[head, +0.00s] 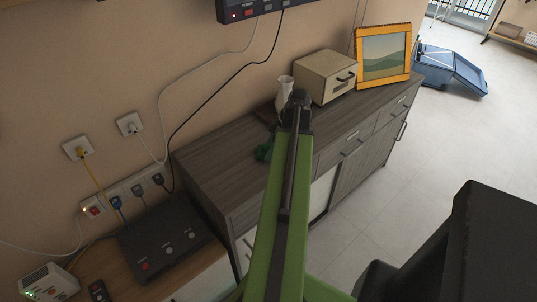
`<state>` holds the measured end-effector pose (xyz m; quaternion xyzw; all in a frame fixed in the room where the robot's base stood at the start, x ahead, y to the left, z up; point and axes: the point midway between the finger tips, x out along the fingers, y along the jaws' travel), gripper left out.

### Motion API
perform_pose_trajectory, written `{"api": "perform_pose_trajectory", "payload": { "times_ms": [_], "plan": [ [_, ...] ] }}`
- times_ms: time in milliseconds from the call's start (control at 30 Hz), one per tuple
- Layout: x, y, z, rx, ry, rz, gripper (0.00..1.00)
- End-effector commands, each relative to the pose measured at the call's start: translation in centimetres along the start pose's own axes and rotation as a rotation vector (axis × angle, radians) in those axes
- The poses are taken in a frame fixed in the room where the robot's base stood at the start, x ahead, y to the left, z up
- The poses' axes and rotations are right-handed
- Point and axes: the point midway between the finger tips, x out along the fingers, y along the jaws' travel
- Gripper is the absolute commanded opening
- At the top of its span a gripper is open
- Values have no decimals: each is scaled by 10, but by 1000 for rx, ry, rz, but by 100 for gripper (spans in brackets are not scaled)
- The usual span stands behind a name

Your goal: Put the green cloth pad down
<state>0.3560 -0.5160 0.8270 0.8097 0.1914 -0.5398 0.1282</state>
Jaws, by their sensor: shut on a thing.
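A small dark green cloth shape (264,151), likely the green cloth pad, shows just left of my green arm, against the front part of the grey wooden cabinet's top (215,155). Only part of it is visible; my arm covers the rest. I cannot tell whether it touches the cabinet top or is held above it. My arm reaches from the bottom middle up to a black joint over the cabinet. My gripper's fingers are hidden behind the arm, so their hold on the cloth does not show.
On the cabinet stand a white vase (285,88), a cream box with a handle (326,77) and an orange-framed picture (384,57). The cabinet top left of the cloth is clear. A lower table with a black device (166,247) stands at the left.

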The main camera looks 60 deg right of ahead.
Motion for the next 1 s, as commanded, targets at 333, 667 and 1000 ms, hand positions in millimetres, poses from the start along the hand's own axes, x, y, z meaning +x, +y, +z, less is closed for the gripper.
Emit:
{"api": "perform_pose_trajectory", "payload": {
  "times_ms": [333,667,1000],
  "plan": [
    [2,0,1,1,0,0,81],
    [1,0,1,1,0,0,85],
    [-43,0,-3,3,0,1,85]
  ]
}}
